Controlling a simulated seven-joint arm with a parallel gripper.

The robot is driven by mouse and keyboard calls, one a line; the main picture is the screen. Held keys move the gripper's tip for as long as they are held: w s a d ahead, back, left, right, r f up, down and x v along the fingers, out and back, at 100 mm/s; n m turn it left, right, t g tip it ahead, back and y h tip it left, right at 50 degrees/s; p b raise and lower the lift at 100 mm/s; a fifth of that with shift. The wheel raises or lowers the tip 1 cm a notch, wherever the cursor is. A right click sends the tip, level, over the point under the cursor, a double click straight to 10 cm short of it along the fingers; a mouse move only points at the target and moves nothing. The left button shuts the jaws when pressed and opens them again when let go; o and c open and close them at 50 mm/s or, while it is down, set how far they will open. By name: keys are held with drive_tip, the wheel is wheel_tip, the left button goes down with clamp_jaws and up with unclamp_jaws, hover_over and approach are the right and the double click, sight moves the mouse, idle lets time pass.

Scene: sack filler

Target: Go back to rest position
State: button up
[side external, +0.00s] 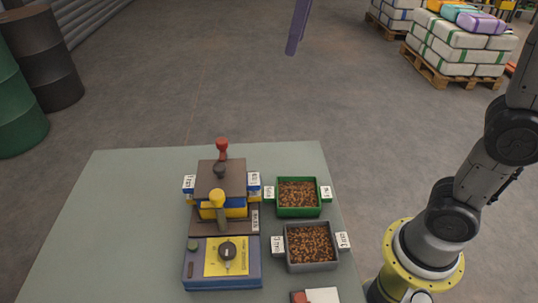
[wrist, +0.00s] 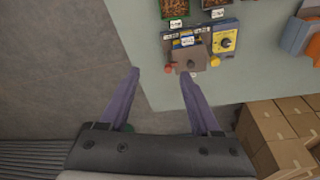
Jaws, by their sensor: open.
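My gripper (wrist: 160,73) shows in the wrist view with its two purple fingers spread apart and nothing between them. In the side external view only purple finger tips (side external: 297,32) show at the top edge. They hang well above the floor and the table, clear of everything. The rest of the gripper is out of that picture. The sack filler (side external: 221,170), with a brown top, red knob and yellow knob, stands on the table. It also shows beyond the fingers in the wrist view (wrist: 184,58).
On the green-grey table (side external: 110,215), a green tray (side external: 298,212) and a grey tray (side external: 312,266) hold brown pellets. A blue box with a yellow dial panel (side external: 222,262) sits in front of the filler. Drums (side external: 42,60), stacked sacks (side external: 462,45) and cardboard boxes (wrist: 275,135) stand around it.

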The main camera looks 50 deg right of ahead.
drive_tip(key=s+d+f+m+t, duration=0.1)
drive_tip(key=s+d+f+m, duration=0.1)
drive_tip(key=s+f, duration=0.6)
drive_tip(key=s+d+f+m+t, duration=0.2)
drive_tip(key=s+d+f+m, duration=0.1)
drive_tip(key=s+f, duration=0.5)
drive_tip(key=shift+s+d+f+h, duration=0.2)
drive_tip(key=shift+s+f+h, duration=0.1)
drive_tip(key=shift+f+h, duration=0.15)
idle(0.8)
